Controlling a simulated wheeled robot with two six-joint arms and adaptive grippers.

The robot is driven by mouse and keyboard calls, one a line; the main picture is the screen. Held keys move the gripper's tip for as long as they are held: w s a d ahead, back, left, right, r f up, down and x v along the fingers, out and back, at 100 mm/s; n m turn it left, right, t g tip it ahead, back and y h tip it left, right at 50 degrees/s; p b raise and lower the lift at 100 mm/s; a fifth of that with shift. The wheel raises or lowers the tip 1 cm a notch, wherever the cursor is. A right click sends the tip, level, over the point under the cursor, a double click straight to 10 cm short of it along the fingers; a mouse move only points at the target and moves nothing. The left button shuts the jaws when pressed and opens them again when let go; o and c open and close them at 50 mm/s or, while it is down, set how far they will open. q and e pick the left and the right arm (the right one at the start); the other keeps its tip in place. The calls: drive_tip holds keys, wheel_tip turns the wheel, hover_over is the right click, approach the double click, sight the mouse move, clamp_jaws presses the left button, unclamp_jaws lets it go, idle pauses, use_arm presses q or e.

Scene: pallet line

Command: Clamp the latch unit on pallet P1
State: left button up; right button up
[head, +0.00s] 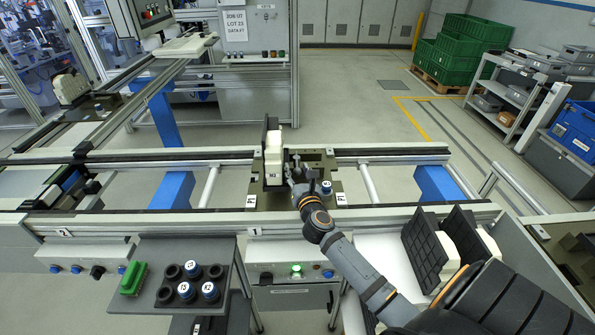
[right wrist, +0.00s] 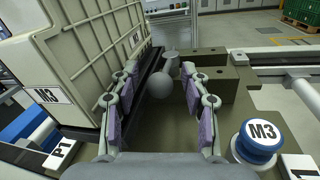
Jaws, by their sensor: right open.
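The latch unit (head: 272,160), a beige ribbed block with a black plate, stands upright on pallet P1 (head: 262,203) in the middle of the line. In the right wrist view the latch unit (right wrist: 75,70) fills the left side and has an M3 label. My right gripper (head: 296,180) is over the pallet, just right of the unit. In its own view its purple-padded fingers (right wrist: 160,88) are open on either side of a grey ball knob (right wrist: 162,86), without visible contact. A short grey cylinder stands behind the knob. My left gripper is not in view.
A blue and white M3 puck (right wrist: 262,138) sits on the pallet's right part, close to my right gripper; it also shows in the head view (head: 326,187). Black-and-white units (head: 428,250) lie front right.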

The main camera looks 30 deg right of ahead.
clamp_jaws()
